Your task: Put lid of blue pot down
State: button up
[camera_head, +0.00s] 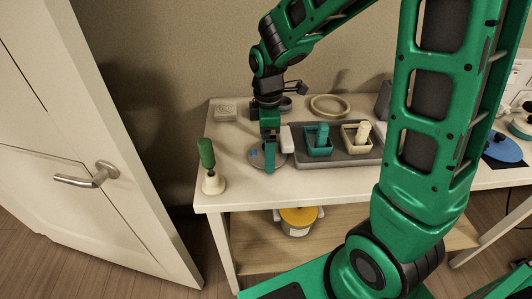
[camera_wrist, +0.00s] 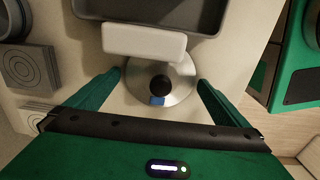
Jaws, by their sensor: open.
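A round grey lid (camera_wrist: 178,91) with a dark knob (camera_wrist: 160,83) and a small blue mark lies on the white table in the wrist view. In the head view the lid (camera_head: 257,163) is near the table's front left, partly hidden by my gripper (camera_head: 270,164). My gripper (camera_wrist: 160,80) is open, with one finger on each side of the lid and the knob between them. The fingers appear clear of the knob. A blue round item (camera_head: 502,148) is at the far right; I cannot tell whether it is the blue pot.
A white block (camera_wrist: 144,42) overlaps the lid's far edge in the wrist view. A dark tray (camera_head: 345,160) with teal and cream containers is right of the lid. A green-handled tool in a white holder (camera_head: 212,184) stands at left. A ring (camera_head: 329,107) lies behind.

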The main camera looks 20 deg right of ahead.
jog(key=c, duration=1)
